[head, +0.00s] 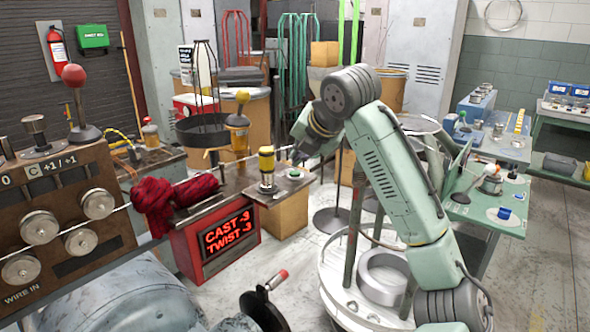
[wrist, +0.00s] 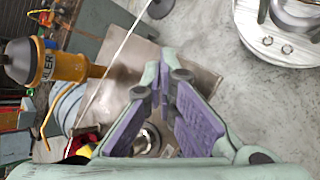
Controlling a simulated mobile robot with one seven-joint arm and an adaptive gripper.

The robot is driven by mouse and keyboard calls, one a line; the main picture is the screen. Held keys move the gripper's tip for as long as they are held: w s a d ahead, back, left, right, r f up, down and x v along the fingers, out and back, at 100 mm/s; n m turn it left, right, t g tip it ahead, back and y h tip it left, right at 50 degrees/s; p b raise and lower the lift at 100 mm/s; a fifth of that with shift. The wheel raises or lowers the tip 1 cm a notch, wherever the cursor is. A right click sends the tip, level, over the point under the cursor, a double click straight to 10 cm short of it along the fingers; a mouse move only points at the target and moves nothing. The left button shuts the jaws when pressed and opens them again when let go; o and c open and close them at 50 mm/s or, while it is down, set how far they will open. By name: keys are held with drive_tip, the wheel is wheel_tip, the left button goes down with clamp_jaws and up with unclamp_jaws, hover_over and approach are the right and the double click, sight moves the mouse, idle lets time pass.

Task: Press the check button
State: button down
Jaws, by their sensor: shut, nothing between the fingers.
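A red display box (head: 225,237) reads CAST -3, TWIST -3. A wire runs across above the plate (wrist: 180,72). A pale round stand (head: 340,290) is on the right.

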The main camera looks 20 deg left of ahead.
sight(299, 172)
wheel_tip(299, 172, up, 5)
drive_tip(key=p, duration=0.4)
idle(0.9)
